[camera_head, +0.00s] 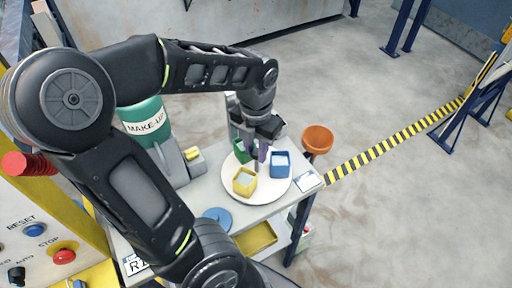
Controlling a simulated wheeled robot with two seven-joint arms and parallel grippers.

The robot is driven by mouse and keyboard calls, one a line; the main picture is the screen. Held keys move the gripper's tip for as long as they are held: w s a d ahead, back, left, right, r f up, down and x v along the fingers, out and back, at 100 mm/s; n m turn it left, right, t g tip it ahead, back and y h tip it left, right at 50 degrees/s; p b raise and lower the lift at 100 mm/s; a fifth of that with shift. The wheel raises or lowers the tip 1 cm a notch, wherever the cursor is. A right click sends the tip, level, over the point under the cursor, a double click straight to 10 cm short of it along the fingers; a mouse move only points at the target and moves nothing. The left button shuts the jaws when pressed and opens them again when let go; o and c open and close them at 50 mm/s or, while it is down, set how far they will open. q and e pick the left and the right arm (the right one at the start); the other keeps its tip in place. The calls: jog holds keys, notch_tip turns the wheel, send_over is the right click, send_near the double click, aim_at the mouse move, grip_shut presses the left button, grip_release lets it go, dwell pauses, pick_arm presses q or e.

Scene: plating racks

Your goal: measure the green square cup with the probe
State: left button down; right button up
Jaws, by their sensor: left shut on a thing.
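The green square cup (240,151) stands at the back left of a round white plate (262,194), partly hidden by my left gripper. My left gripper (260,144) points down over the plate, just right of the green cup. It is shut on a slim purple-grey thing (262,153), which looks like the probe. Its lower end is between the cups; I cannot tell whether it touches any of them. A yellow square cup (244,182) stands at the front and a blue square cup (280,165) at the right of the plate. My right gripper is out of view.
The plate rests on a pale bench (272,209). A blue disc (217,219) and a yellow tray (256,238) are nearer me. A green-and-white MAKE-UP container (143,122) stands behind left. An orange bowl (317,139) is off the bench's right end.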

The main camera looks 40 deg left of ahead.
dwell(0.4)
pick_arm(q)
jog(key=c, duration=1.1)
grip_release()
jog(key=shift+c, duration=0.2)
jog(key=shift+r, duration=0.1)
notch_tip(320, 180, up, 6)
jog(key=p, duration=0.4)
jog(key=shift+p, duration=0.35)
jog(key=shift+r+b, duration=0.1)
jog(key=shift+b, duration=0.25)
jog(key=shift+r, duration=0.7)
